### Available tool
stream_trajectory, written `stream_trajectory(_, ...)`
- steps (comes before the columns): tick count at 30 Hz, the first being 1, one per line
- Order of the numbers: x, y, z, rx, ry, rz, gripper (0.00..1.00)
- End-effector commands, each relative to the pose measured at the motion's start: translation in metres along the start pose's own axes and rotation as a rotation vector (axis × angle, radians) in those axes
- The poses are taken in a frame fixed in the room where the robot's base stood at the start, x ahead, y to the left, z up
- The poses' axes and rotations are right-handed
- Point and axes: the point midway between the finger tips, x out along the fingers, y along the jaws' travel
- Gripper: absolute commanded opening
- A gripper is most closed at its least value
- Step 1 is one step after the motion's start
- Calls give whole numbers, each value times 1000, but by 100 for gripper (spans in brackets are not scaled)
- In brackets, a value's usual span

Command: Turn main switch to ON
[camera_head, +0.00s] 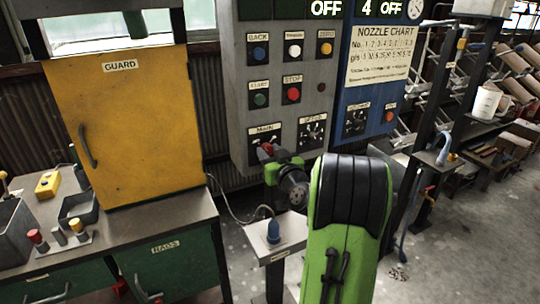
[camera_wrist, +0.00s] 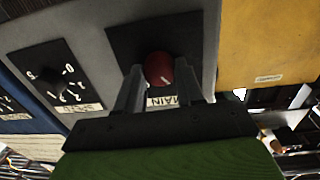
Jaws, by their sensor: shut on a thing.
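The main switch is a red round knob on a black plate labelled MAIN, low on the grey control panel. In the wrist view the red knob (camera_wrist: 159,70) sits between my two fingers, with a small white mark on its face. My gripper (camera_wrist: 160,88) is shut on the knob, one finger at each side. In the head view the knob (camera_head: 266,149) shows as a small red patch beside my gripper (camera_head: 272,156), partly hidden by it. I cannot read the knob's ON or OFF position.
The grey panel (camera_head: 285,110) carries several buttons, including a red STOP button (camera_head: 292,94), above the knob. A numbered dial (camera_wrist: 58,84) is beside the knob. A yellow guard cabinet (camera_head: 135,130) stands left. A small stand with a blue knob (camera_head: 273,231) is below my gripper.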

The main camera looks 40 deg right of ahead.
Motion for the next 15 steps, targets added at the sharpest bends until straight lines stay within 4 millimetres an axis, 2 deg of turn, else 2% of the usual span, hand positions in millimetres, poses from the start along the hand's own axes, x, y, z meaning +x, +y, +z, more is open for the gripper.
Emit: stream_trajectory(15, 0, 2, 0, 478, -25, -4, 7)
